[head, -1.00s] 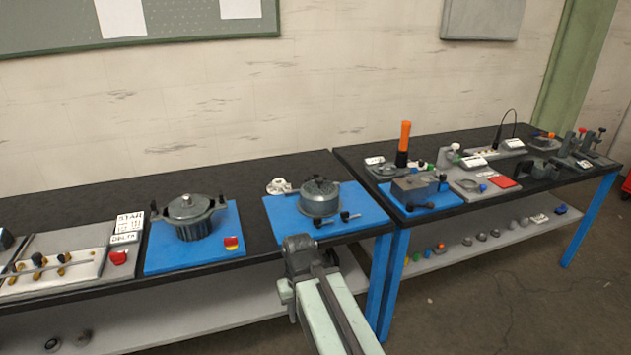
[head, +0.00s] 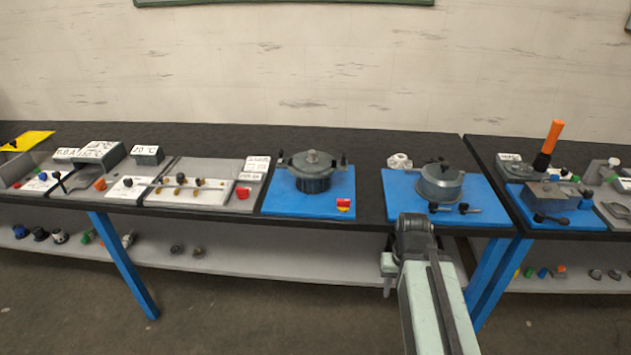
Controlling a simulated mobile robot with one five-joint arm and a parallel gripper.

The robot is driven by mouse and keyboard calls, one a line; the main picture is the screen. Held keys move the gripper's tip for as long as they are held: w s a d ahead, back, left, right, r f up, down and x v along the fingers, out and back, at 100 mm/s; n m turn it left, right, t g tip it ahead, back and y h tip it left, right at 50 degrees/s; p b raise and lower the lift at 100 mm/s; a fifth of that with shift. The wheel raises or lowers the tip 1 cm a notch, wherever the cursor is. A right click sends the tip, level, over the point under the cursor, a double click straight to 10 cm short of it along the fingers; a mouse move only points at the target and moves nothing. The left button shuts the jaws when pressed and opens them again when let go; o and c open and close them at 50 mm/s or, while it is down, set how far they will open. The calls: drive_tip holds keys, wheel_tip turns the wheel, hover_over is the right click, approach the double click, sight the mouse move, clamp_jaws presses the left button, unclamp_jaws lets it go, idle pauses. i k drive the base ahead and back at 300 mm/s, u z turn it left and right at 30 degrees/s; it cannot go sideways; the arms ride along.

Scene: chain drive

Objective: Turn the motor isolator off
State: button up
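No thing in view is plainly labelled as the motor isolator. A small red and yellow switch (head: 343,204) sits at the front right corner of a blue board that carries a dark finned round housing (head: 312,172). A red knob (head: 243,192) sits on the grey panel to its left. I cannot tell from here which of these is the isolator, or its position. My arm (head: 428,290) reaches up from the bottom, right of both. My gripper's fingers do not show; the arm ends in a dark joint before the table's front edge.
Right of the housing, a blue board (head: 397,187) carries a round grey drum (head: 440,185) with black handles. A long black-topped bench (head: 380,145) runs left, with panels and labels. A second bench with an orange-topped post (head: 549,140) stands right. Lower shelves hold small parts.

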sight(342, 204)
drive_tip(key=z, duration=0.05)
drive_tip(key=k, duration=1.05)
drive_tip(key=u, duration=0.65)
drive_tip(key=i, duration=1.8)
drive_tip(key=z, duration=0.55)
drive_tip(key=k, duration=0.45)
drive_tip(key=z, duration=0.2)
drive_tip(key=i, duration=0.45)
drive_tip(key=u, duration=0.15)
